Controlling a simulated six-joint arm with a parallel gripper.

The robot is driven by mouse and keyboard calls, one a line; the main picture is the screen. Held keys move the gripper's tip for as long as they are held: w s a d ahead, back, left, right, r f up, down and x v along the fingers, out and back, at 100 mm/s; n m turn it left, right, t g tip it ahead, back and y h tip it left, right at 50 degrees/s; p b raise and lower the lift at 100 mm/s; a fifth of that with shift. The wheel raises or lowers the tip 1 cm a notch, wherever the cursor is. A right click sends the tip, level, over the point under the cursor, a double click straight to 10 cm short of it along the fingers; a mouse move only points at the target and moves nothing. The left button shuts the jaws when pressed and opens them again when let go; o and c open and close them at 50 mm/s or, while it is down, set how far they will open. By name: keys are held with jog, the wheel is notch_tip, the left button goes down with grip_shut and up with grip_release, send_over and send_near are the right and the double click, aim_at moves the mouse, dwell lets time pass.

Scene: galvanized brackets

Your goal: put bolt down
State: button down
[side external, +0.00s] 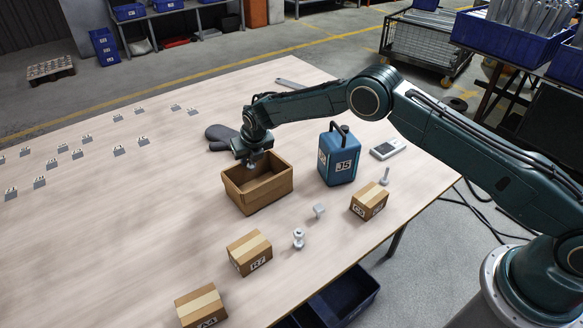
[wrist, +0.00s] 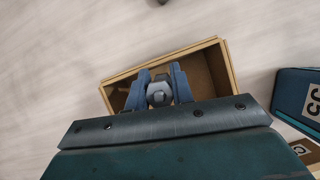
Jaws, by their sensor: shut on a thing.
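My gripper (side external: 254,162) is over the open cardboard box (side external: 262,202) on the table, at the box's back left side. In the wrist view my gripper (wrist: 160,92) is shut on a grey bolt (wrist: 159,94), with one blue finger on each side of its round head. The box (wrist: 217,66) shows beneath it in that view. The bolt's lower part is hidden, so I cannot tell whether it touches the box floor.
A blue case marked J5 (side external: 340,158) stands close to the right of the box. Small closed cartons (side external: 249,252) and loose bolts (side external: 298,238) lie in front and to the right. A dark glove (side external: 220,136) lies behind the box. The table's left side has several small labelled brackets.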

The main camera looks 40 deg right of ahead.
aim_at(252, 167)
jog(key=shift+s+a+f, duration=0.1)
jog(key=shift+s+f, duration=0.15)
jog(key=shift+f, duration=0.75)
jog(key=shift+s+f, duration=0.25)
jog(key=shift+f, duration=0.7)
jog(key=shift+s+x, duration=0.15)
jog(key=shift+x, duration=0.5)
jog(key=shift+s+x, duration=0.15)
jog(key=shift+x, duration=0.55)
jog(key=shift+f, duration=0.25)
jog(key=c, duration=1.5)
grip_release()
jog(key=shift+r, duration=0.15)
jog(key=v, duration=1.2)
jog(key=shift+w, duration=0.2)
